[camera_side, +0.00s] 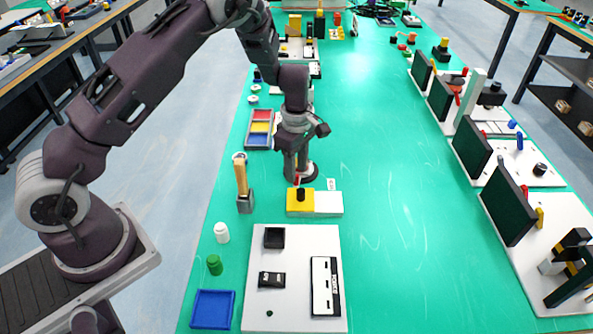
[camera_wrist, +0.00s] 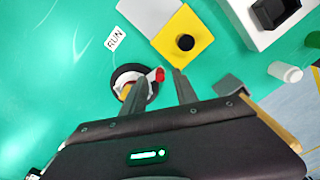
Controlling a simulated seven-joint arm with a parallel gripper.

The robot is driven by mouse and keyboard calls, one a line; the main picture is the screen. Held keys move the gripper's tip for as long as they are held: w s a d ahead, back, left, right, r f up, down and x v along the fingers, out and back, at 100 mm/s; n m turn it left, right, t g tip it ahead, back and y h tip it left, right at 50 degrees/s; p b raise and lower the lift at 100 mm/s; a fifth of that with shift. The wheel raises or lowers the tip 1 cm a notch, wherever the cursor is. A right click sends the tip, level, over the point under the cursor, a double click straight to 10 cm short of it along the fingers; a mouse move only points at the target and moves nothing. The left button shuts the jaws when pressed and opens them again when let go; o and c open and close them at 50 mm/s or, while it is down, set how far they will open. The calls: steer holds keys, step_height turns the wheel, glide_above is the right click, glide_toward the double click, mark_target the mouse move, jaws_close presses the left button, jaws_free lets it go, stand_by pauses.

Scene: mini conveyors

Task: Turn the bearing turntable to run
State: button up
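The bearing turntable shows in the wrist view as a dark round disc (camera_wrist: 125,73) with a pale middle and a red-tipped pointer or handle (camera_wrist: 160,75). In the side view it is a dark round base (camera_side: 311,172), partly hidden behind my gripper (camera_side: 297,177). A white label reading RUN (camera_wrist: 115,38) lies beside the disc; it also shows in the side view (camera_side: 331,184). My gripper points down at the turntable. In the wrist view its fingers (camera_wrist: 166,72) are apart, with the red tip close to the left finger. I cannot tell whether they touch.
A yellow and white block with a black knob (camera_side: 300,196) stands close in front of my gripper. A hammer-like tool (camera_side: 242,182) and a tray of coloured compartments (camera_side: 249,129) are to the left. A white board (camera_side: 290,240) is nearer the camera. The green table right of centre is clear.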

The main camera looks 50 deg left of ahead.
step_height(320, 180, up, 6)
steer(key=shift+f, duration=0.15)
steer(key=shift+c, duration=0.6)
steer(key=a, duration=0.2)
steer(key=a+h, duration=0.1)
steer(key=shift+s+a, duration=0.35)
jaws_close()
steer(key=s+a+r+h, duration=0.1)
steer(key=a+r+h, duration=0.1)
steer(key=a, duration=0.3)
steer(key=shift+t, duration=0.3)
steer(key=x, duration=0.8)
steer(key=shift+s+a+f, duration=0.2)
steer(key=shift+f, duration=0.2)
steer(key=d, duration=0.2)
steer(key=d+f, duration=0.1)
steer(key=shift+w+d, duration=0.1)
steer(key=shift+w, duration=0.3)
steer(key=shift+w+d, duration=0.1)
steer(key=shift+d, duration=0.4)
